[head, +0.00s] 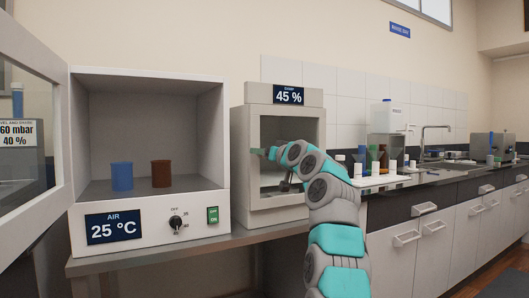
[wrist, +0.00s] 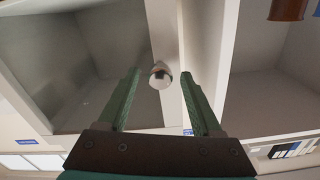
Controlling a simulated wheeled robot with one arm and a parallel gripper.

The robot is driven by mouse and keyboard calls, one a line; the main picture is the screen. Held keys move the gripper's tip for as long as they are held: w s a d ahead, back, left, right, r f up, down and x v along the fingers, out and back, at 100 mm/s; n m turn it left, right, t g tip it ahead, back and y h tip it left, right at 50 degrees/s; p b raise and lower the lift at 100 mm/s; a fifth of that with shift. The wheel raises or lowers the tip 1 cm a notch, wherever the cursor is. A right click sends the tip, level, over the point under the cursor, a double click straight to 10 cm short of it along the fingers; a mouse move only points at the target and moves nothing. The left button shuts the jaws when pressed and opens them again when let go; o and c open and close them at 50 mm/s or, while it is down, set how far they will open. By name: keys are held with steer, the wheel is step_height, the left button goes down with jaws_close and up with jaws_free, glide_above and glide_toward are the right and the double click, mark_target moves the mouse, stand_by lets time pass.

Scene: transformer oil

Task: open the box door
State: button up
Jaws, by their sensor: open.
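The box (head: 284,98) with the "45 %" label stands right of the chamber, its glass-paned door (head: 265,128) looking shut. My arm covers part of the door. In the head view my gripper (head: 257,151) is at the left side of this door. In the wrist view the door fills the left part, with a round metal knob (wrist: 160,78) on its pale frame. My gripper (wrist: 161,74) is open, one green finger on each side of the knob. The knob lies between the fingertips; I cannot tell whether they touch it.
The chamber (head: 150,216) marked "25 °C" is at left, its door (head: 38,42) swung open. A blue cup (head: 122,177) and a brown cup (head: 161,173) stand inside. A counter with bottles, a white tray (head: 380,181) and a sink runs along the right.

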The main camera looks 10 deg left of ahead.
steer(key=shift+c, duration=0.2)
jaws_close()
stand_by(0.3)
stand_by(0.8)
